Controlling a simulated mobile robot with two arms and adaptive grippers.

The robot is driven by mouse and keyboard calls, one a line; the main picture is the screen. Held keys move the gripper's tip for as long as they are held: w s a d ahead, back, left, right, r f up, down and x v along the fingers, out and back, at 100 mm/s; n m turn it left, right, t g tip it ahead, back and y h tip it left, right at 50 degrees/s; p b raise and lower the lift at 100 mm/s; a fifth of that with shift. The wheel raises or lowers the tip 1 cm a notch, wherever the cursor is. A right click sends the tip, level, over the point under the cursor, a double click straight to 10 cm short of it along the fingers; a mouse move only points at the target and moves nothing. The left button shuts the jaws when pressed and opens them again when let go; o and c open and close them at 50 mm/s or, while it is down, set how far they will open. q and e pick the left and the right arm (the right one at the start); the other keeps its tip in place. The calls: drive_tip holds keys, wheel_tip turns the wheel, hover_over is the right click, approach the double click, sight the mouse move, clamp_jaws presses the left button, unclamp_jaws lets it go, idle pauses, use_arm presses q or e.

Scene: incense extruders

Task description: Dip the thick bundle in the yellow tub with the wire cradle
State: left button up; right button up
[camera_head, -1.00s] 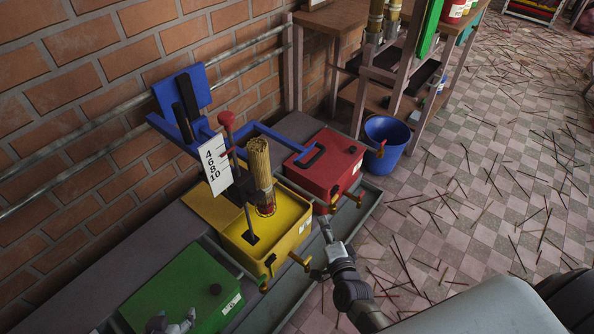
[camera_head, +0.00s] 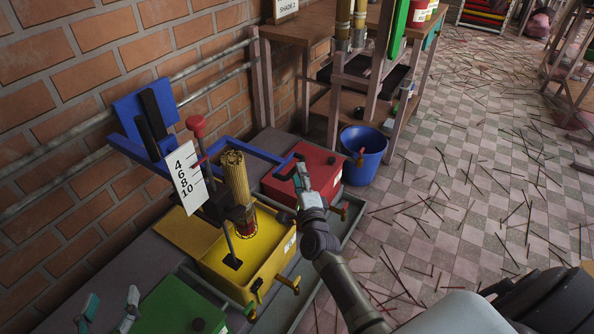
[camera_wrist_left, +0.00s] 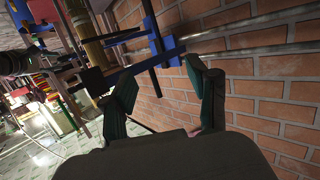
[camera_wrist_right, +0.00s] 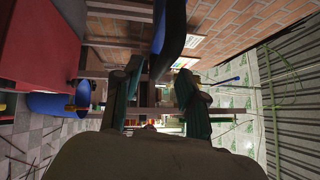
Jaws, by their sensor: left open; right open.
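The thick tan bundle (camera_head: 236,178) stands upright in a dark holder over the yellow tub (camera_head: 272,267). Its red lower end (camera_head: 243,222) is near the yellow surface; I cannot tell whether it touches. The wire of the cradle is not distinct. A rod with a red knob (camera_head: 196,125) stands beside a white scale card (camera_head: 183,178). My left gripper (camera_head: 108,313) is open and empty at the bottom left, apart from the bundle; its fingers show in the left wrist view (camera_wrist_left: 163,95). My right gripper (camera_head: 302,180) is open, right of the bundle, near the red box.
A blue frame (camera_head: 145,115) rises behind the yellow tub. A green box (camera_head: 180,308) is in front, a red box (camera_head: 318,165) behind. A blue bucket (camera_head: 364,150) stands near the wooden table (camera_head: 290,28). Loose sticks litter the floor at right.

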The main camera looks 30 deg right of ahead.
use_arm(q)
drive_tip(key=shift+w+d+r+t+h, duration=0.2)
drive_tip(key=shift+r+t, duration=0.35)
drive_tip(key=shift+r, duration=0.25)
drive_tip(key=shift+w+d+r+t+h, duration=0.1)
drive_tip(key=shift+w+d+r+t, duration=0.1)
drive_tip(key=shift+r+t, duration=0.45)
use_arm(e)
drive_tip(key=shift+x, duration=1.6)
use_arm(q)
drive_tip(key=shift+r, duration=0.1)
use_arm(e)
clamp_jaws()
